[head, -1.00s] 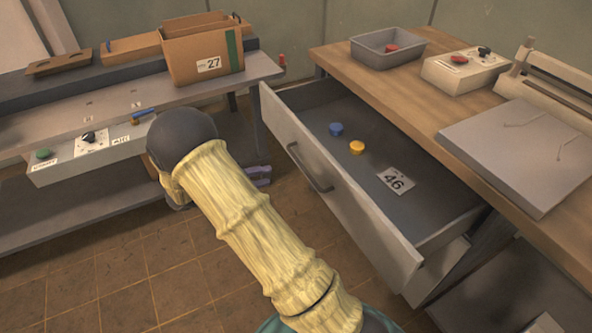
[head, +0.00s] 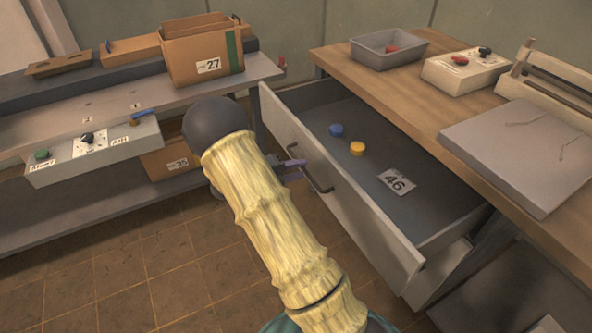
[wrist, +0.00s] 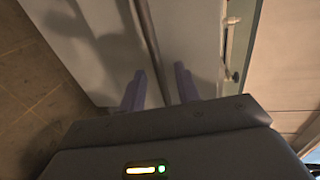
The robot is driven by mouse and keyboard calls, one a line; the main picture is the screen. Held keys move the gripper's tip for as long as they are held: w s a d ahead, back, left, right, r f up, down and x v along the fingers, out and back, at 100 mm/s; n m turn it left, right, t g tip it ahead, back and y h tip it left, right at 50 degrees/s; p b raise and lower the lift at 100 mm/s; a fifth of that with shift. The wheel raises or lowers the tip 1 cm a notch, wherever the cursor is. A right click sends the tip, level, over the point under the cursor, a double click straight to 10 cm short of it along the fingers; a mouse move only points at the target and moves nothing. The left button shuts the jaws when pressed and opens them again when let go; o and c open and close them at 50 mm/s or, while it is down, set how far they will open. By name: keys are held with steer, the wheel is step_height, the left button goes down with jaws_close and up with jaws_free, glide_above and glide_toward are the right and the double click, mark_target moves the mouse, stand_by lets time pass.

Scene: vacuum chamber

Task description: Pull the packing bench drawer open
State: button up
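The packing bench drawer (head: 350,213) is pulled out from under the wooden-topped bench (head: 400,97). A blue round piece (head: 336,130), a yellow round piece (head: 357,148) and a card marked 46 (head: 396,182) lie inside. Its dark bar handle (head: 321,183) is on the front panel. My gripper (head: 296,166) is beside the handle, mostly hidden behind my arm. In the wrist view, the two purple fingers of my gripper (wrist: 160,88) are apart. The handle bar (wrist: 148,45) runs toward the gap between them; whether they touch it cannot be told.
A grey bin (head: 372,60), a control box (head: 463,72) and a grey plate (head: 515,165) sit on the bench. At left, another bench (head: 215,100) carries a cardboard box marked 27 (head: 190,62). Tiled floor (head: 200,265) is clear in front.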

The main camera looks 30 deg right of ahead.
jaws_close()
steer(key=shift+f+v, duration=0.25)
steer(key=shift+v, duration=0.9)
steer(key=shift+f+v, duration=0.25)
steer(key=shift+v, duration=0.9)
steer(key=shift+o, duration=0.2)
jaws_free()
steer(key=p+v, duration=0.1)
steer(key=v, duration=1.6)
steer(key=shift+a+p, duration=0.2)
steer(key=shift+p, duration=0.15)
